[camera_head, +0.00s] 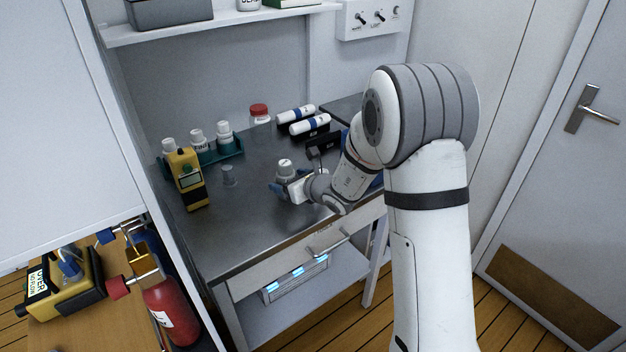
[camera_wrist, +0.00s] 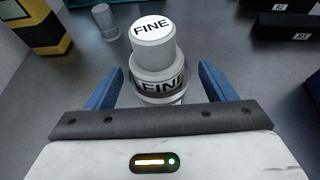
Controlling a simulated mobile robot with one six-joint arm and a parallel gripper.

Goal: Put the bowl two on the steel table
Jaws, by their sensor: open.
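The steel table (camera_head: 240,215) is a grey metal bench against the wall. A pale canister with a white lid marked FINE (camera_wrist: 157,68) stands upright on it; in the head view its white lid (camera_head: 285,164) shows above my gripper (camera_head: 285,188). In the wrist view my gripper (camera_wrist: 160,82) is open, with one blue finger on each side of the canister and gaps visible between. A small greyish cup-like piece (camera_head: 229,176) stands on the table to the left, and also shows in the wrist view (camera_wrist: 106,20). I cannot tell which thing is bowl two.
A yellow handheld device (camera_head: 187,180) and a teal rack (camera_head: 217,155) of white-capped containers stand at the left. A red-capped jar (camera_head: 259,114) and two white cylinders with blue bands (camera_head: 296,114) are at the back. The table's front area is clear.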

